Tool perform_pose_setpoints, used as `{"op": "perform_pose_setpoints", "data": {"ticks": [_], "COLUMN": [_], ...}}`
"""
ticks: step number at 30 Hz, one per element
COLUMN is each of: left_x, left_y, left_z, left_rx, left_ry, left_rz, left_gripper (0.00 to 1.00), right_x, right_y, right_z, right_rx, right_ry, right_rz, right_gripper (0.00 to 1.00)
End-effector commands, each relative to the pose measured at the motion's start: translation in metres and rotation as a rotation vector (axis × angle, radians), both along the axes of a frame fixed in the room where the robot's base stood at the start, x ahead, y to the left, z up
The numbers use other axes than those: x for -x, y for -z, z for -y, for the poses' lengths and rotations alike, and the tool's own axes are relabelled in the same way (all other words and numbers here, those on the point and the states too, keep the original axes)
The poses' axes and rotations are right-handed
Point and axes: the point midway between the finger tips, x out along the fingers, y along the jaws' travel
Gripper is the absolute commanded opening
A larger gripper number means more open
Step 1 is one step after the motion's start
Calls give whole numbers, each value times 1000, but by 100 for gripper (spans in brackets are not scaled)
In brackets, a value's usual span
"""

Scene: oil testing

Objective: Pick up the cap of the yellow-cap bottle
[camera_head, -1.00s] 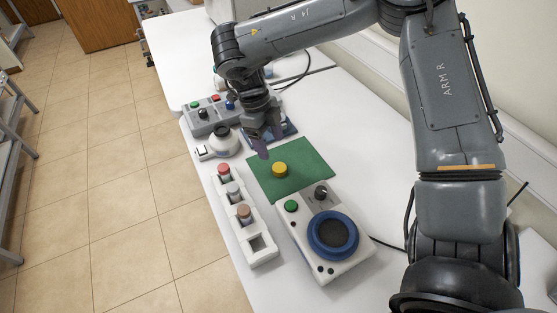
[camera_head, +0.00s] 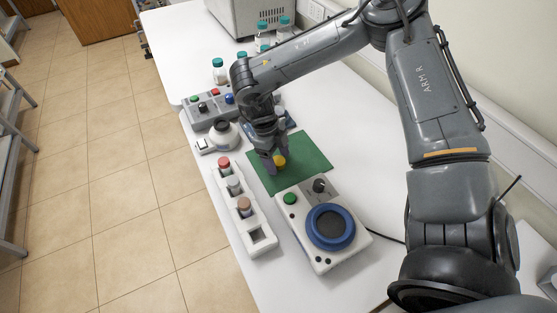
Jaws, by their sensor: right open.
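A yellow cap (camera_head: 281,161) lies on the green mat (camera_head: 308,160) on the white table, with no bottle visible under it. My right gripper (camera_head: 273,166) points down right at the cap and covers its left part. The right gripper is open; whether its fingers touch the cap I cannot tell. A white rack (camera_head: 264,238) to the left of the mat holds bottles with a red cap (camera_head: 224,162), a grey cap (camera_head: 234,184) and a brown cap (camera_head: 244,204); its front slot is empty. My left gripper is not in view.
A device with a blue ring (camera_head: 351,240) stands in front of the mat, close to the rack. A control box with buttons (camera_head: 200,117) and a white round device (camera_head: 222,136) stand behind the rack. Several teal-capped bottles (camera_head: 219,72) and a grey machine (camera_head: 245,18) are at the back.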

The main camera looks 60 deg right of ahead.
Motion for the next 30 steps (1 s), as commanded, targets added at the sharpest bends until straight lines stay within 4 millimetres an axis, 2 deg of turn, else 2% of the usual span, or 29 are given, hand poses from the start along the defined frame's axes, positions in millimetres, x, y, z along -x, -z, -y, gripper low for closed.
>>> {"op": "perform_pose_setpoints", "data": {"ticks": [5, 15, 16, 25, 30], "left_x": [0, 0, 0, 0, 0], "left_y": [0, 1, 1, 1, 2], "left_z": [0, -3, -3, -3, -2], "left_rx": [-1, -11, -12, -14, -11], "left_ry": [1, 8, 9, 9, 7], "left_rz": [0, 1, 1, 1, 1], "left_gripper": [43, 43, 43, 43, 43], "right_x": [0, 0, 0, -1, -1], "right_y": [0, 0, 0, -2, -11], "right_z": [0, 0, 0, 0, 0], "right_rx": [0, 0, 0, 0, 1], "right_ry": [0, 0, 0, 0, 0], "right_rz": [1, 1, 1, 1, 3], "right_gripper": [69, 17, 14, 14, 14]}}
